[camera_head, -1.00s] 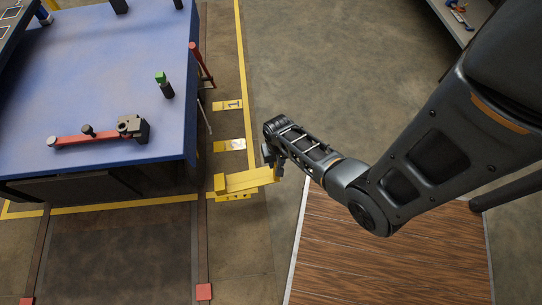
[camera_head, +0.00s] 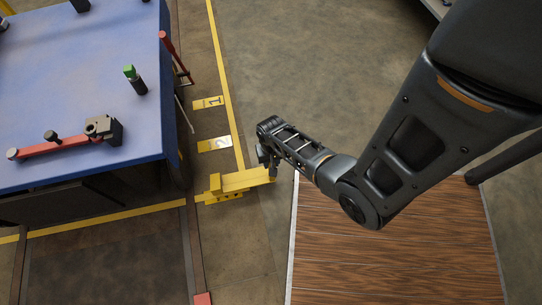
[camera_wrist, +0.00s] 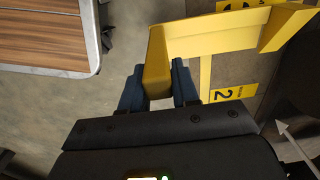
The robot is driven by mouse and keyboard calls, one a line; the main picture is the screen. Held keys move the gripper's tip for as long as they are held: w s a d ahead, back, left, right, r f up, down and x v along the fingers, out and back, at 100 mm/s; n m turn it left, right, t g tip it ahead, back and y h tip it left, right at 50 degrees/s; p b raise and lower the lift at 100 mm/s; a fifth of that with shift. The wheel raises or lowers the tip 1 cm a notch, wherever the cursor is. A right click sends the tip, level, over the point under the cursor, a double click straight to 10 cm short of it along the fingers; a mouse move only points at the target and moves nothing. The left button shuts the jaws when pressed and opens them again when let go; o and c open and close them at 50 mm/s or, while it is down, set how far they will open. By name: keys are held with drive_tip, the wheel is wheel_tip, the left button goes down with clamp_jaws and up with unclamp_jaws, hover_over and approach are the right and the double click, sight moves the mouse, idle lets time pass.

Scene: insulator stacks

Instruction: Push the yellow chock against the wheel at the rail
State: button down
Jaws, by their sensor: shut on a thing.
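The yellow chock (camera_head: 243,181) is a long bar with a raised block at its left end, low over the floor right of the blue-topped cart. My gripper (camera_head: 266,166) is at its right end. The wrist view shows my gripper's dark fingers (camera_wrist: 158,88) shut around the chock's upright yellow end (camera_wrist: 157,66); the bar runs off to the right. A dark wheel (camera_head: 181,166) shows only partly under the cart's right edge, left of the chock and apart from it. The rail (camera_head: 194,250) runs towards the bottom of the head view.
The cart (camera_head: 85,95) carries a red lever tool (camera_head: 55,148) and a green-topped post (camera_head: 134,80). A yellow base plate (camera_head: 224,197) lies by the chock's left end. Yellow number plates (camera_head: 208,103) lie on the floor.

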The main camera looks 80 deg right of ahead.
drive_tip(key=shift+f+b, duration=3.1)
drive_tip(key=shift+f, duration=0.25)
drive_tip(key=shift+w+a+b, duration=0.7)
drive_tip(key=shift+w+a, duration=0.05)
drive_tip(key=shift+w, duration=1.3)
drive_tip(key=shift+w+a+b, duration=0.7)
drive_tip(key=shift+w+b, duration=0.05)
drive_tip(key=shift+w, duration=1.35)
drive_tip(key=shift+w+a+b, duration=0.7)
drive_tip(key=shift+w+a, duration=0.05)
drive_tip(key=shift+w, duration=1.3)
drive_tip(key=shift+w+d, duration=0.2)
drive_tip(key=shift+d, duration=0.3)
drive_tip(key=shift+w+d, duration=0.15)
drive_tip(key=shift+d, duration=0.35)
drive_tip(key=shift+w+d, duration=0.2)
drive_tip(key=shift+d, duration=0.4)
drive_tip(key=c, duration=0.8)
unclamp_jaws()
drive_tip(key=shift+f, duration=0.1)
drive_tip(key=shift+o, duration=0.2)
drive_tip(key=shift+s+a, duration=0.1)
drive_tip(key=shift+s, duration=0.05)
wheel_tip(320, 180, up, 16)
drive_tip(key=p, duration=1.2)
drive_tip(key=shift+p, duration=0.35)
drive_tip(key=shift+f, duration=0.15)
